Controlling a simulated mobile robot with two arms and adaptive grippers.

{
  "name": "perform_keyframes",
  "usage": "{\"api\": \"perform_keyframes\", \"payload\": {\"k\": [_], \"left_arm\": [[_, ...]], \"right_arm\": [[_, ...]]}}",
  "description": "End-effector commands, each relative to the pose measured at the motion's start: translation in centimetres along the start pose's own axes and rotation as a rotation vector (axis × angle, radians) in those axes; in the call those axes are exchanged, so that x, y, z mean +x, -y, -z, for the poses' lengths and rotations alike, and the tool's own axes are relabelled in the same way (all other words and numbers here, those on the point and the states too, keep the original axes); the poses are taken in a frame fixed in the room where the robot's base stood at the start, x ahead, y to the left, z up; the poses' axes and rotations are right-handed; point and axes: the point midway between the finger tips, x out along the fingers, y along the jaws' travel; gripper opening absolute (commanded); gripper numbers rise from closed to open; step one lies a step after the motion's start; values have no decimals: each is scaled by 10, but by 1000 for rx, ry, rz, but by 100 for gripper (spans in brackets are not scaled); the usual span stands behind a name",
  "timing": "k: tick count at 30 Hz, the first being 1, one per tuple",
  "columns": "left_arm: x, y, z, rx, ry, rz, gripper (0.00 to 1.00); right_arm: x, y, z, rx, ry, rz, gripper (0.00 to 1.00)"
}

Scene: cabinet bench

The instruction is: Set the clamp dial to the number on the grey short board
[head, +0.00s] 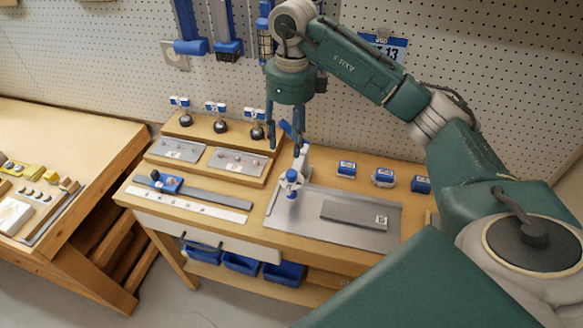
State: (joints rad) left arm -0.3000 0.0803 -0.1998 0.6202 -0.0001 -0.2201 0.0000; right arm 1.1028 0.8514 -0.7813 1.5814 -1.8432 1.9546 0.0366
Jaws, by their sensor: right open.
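The grey short board (345,213) lies flat on a metal plate (300,233) on the bench. A small white label (381,219) sits at its right end; its number is too small to read. A white and blue clamp (292,177) stands upright at the plate's back left, beside the board and not touching it. I cannot make out the setting on its dial. My right gripper (286,146) points down with its fingers apart, empty, above and behind the clamp. My left gripper is not in view.
Three blue and white blocks (383,177) stand behind the plate. To the left are a raised step with three black knobs (220,125), grey panels (177,149) and long strips (185,200). A pegboard with hanging tools (228,47) rises behind. Blue bins (240,263) sit below.

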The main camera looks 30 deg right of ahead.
Motion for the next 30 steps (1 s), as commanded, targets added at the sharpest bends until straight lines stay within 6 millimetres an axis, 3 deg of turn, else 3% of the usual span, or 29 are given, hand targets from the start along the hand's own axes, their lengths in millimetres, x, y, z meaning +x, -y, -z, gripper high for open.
{"api": "perform_keyframes", "payload": {"k": [5, 21, 30], "left_arm": [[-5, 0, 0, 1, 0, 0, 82], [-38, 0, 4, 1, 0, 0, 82], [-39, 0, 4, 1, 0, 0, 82]], "right_arm": [[6, 8, 9, 14, -31, 20, 43], [94, 8, 10, 12, -26, 17, 43], [105, 8, 9, 11, -23, 18, 43]]}}
